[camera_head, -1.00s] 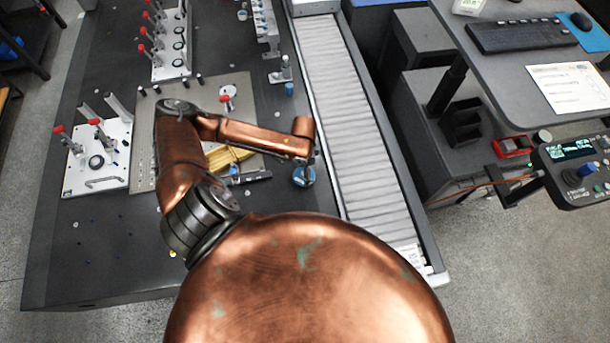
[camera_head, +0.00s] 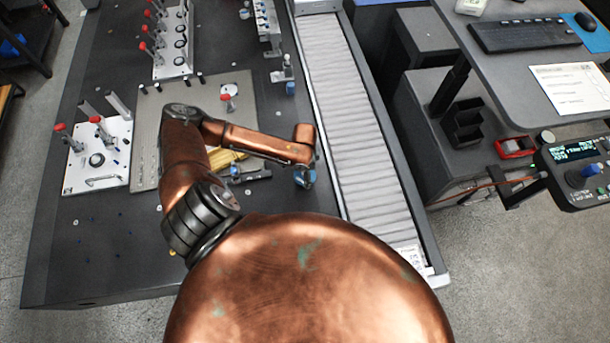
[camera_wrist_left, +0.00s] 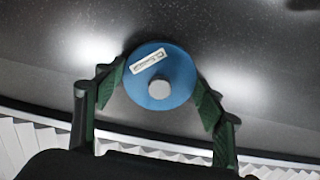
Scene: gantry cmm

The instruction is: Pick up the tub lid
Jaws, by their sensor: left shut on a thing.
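The tub lid (camera_wrist_left: 160,75) is a round blue disc with a grey knob and a small white label on top. In the left wrist view it sits between the two green-padded fingers of my left gripper (camera_wrist_left: 156,92), which are shut on its sides. In the head view, the lid (camera_head: 304,180) is a small blue patch below the end of my copper arm, partly hidden by the gripper (camera_head: 307,170). It is over the dark table, near the belt's left edge. Whether it touches the table is unclear. My right gripper is not in view.
The dark table (camera_head: 110,240) carries a fixture plate (camera_head: 145,150) and red-handled clamps (camera_head: 145,50) at left. A ribbed grey conveyor (camera_head: 350,110) runs just right of the lid. A desk with a keyboard (camera_head: 525,35) and a control box (camera_head: 575,165) stand further right.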

